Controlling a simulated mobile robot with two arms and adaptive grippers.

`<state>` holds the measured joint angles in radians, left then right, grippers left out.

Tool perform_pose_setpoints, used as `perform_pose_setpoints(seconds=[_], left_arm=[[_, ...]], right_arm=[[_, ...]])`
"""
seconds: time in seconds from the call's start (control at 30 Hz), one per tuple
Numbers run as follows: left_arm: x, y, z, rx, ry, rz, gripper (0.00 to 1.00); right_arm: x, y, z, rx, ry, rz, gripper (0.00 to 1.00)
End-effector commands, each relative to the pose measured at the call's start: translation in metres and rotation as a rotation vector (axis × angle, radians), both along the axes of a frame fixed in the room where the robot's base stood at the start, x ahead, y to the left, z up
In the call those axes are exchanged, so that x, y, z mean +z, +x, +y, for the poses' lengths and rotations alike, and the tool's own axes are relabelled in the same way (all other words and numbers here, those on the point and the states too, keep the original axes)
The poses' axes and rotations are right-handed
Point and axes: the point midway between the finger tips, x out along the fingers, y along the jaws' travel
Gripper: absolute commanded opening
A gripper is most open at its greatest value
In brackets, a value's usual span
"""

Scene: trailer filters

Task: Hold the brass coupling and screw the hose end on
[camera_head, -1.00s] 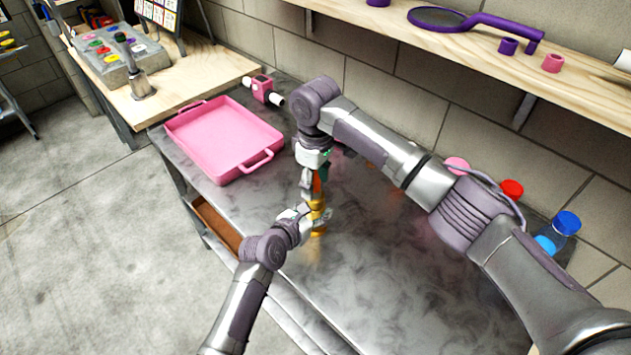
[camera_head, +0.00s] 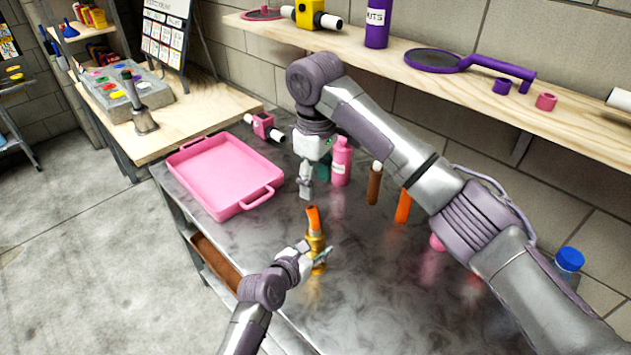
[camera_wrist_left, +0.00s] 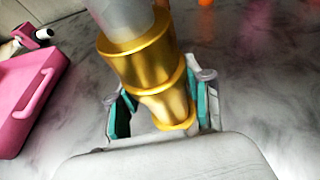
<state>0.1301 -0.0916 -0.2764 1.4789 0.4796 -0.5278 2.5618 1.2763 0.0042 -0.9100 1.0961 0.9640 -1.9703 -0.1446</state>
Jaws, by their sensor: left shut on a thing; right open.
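The brass coupling (camera_head: 316,242) stands upright just above or on the metal table. My left gripper (camera_head: 318,259) is shut on it from the front. In the left wrist view the gold coupling (camera_wrist_left: 140,62) passes between the teal pads of the left gripper (camera_wrist_left: 163,108).
A pink tray (camera_head: 222,172) lies on the table at the left. A pink bottle (camera_head: 341,162), a brown stick (camera_head: 374,184) and an orange piece (camera_head: 403,207) stand at the back. A wooden shelf (camera_head: 400,40) overhangs the rear.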

Motion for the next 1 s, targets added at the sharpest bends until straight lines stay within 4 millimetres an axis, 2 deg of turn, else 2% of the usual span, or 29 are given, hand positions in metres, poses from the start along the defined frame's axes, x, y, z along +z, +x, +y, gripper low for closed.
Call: perform_pose_setpoints(seconds=[0.03, 0.17, 0.2, 0.47, 0.63, 0.77, 1.0], left_arm=[[0.000, 0.000, 0.000, 0.000, 0.000, 0.000, 0.55], [0.000, 0.000, 0.000, 0.000, 0.000, 0.000, 0.76], [0.000, 0.000, 0.000, 0.000, 0.000, 0.000, 0.79], [0.000, 0.000, 0.000, 0.000, 0.000, 0.000, 0.79], [0.003, -0.008, 0.004, 0.001, -0.002, 0.001, 0.79], [0.010, -0.023, 0.014, 0.002, -0.002, 0.000, 0.79], [0.029, -0.062, 0.039, 0.002, -0.001, 0.001, 0.79]], right_arm=[[0.000, 0.000, 0.000, 0.000, 0.000, 0.000, 0.54], [0.000, 0.000, 0.000, 0.000, 0.000, 0.000, 0.54], [0.000, 0.000, 0.000, 0.000, 0.000, 0.000, 0.54], [0.000, 0.000, 0.000, 0.000, 0.000, 0.000, 0.54], [0.000, 0.000, 0.000, 0.000, 0.000, 0.000, 0.54], [0.000, 0.000, 0.000, 0.000, 0.000, 0.000, 0.54], [0.000, 0.000, 0.000, 0.000, 0.000, 0.000, 0.54]])
